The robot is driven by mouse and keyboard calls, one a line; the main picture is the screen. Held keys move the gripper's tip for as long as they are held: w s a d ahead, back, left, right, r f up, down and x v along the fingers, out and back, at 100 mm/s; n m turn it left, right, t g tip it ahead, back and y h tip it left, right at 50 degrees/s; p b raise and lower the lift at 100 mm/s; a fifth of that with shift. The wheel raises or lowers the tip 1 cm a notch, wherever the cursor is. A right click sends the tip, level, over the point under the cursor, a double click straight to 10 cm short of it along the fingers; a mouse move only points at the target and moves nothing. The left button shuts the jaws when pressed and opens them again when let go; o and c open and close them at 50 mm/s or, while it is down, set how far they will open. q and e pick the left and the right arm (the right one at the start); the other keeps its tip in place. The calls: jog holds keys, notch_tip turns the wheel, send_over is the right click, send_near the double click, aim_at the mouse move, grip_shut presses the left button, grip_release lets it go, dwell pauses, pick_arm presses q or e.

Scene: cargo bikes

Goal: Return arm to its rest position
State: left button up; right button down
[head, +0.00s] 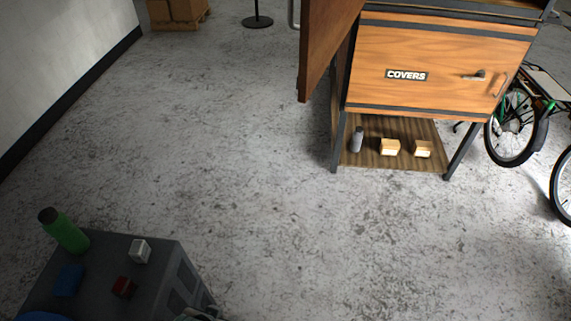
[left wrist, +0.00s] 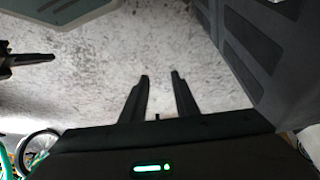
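My left gripper (left wrist: 159,75) shows in the left wrist view with its two dark fingers apart and nothing between them. It hangs over bare concrete floor, beside a dark grey box-like surface (left wrist: 245,45) on the right of that view. In the head view only a small pale piece shows at the bottom edge beside the dark grey cart, and its fingers cannot be made out. A dark pronged part (left wrist: 28,61) at the left of the wrist view looks like my right gripper; its opening cannot be seen.
The dark grey cart (head: 158,285) carries a green bottle (head: 66,233), a white block (head: 139,251), a red block (head: 123,287) and a blue block (head: 68,279). A wooden cabinet labelled COVERS (head: 440,52) has its side door (head: 325,45) open. Bikes (head: 513,125) stand right. The middle floor is clear.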

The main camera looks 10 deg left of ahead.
pick_arm(q)
jog(key=s+d+f+t, duration=0.1)
jog(key=d+f, duration=0.1)
jog(key=f, duration=0.9)
jog(key=s+d+f+t+h, duration=0.1)
jog(key=d+f, duration=0.1)
jog(key=f, duration=1)
jog(key=shift+s+m+t, duration=0.2)
jog(key=shift+m+t, duration=0.1)
jog(key=shift+t, duration=0.1)
pick_arm(e)
jog(key=shift+w+a, duration=0.1)
jog(key=shift+a, duration=0.35)
jog(key=shift+d, duration=0.1)
jog(key=shift+d, duration=0.35)
jog(key=shift+a, duration=0.3)
jog(key=shift+d, duration=0.3)
jog(key=shift+a, duration=0.4)
